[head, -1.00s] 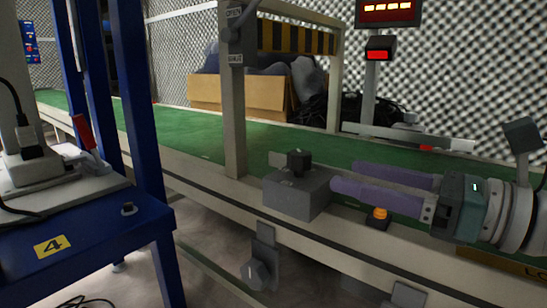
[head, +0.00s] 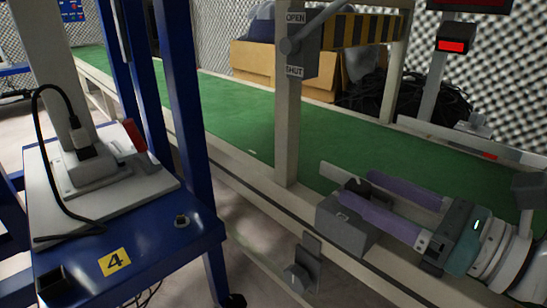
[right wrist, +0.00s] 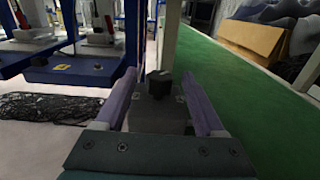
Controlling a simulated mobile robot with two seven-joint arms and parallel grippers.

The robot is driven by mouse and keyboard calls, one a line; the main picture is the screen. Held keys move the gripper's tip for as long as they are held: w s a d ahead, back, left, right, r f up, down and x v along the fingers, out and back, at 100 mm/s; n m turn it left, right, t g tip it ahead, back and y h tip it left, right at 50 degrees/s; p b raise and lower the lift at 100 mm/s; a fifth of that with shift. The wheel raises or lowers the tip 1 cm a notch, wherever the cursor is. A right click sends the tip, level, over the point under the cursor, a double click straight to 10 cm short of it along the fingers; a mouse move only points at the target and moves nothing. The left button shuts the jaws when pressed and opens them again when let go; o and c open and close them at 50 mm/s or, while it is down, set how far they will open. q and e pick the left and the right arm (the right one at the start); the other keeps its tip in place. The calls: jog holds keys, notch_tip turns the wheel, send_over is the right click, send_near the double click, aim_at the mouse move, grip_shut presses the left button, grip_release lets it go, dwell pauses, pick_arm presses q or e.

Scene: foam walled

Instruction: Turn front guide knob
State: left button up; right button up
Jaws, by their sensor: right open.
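A black knob (head: 354,187) stands on top of a grey box (head: 345,226) on the near side rail of the conveyor. My right gripper (head: 356,185) is open, with its two purple fingers reaching in from the right. The near finger partly hides the knob in the head view. In the right wrist view the knob (right wrist: 158,83) lies between the two fingertips, with a gap on each side. My left gripper is not in view.
A beige post (head: 287,130) with an OPEN/SHUT lever (head: 300,42) rises just left of the box. The green conveyor belt (head: 240,110) is clear behind it. A blue stand (head: 150,240) marked 4 is at left. A cardboard box (head: 262,62) stands behind the belt.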

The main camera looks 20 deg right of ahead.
jog(key=shift+x, duration=1.25)
grip_shut()
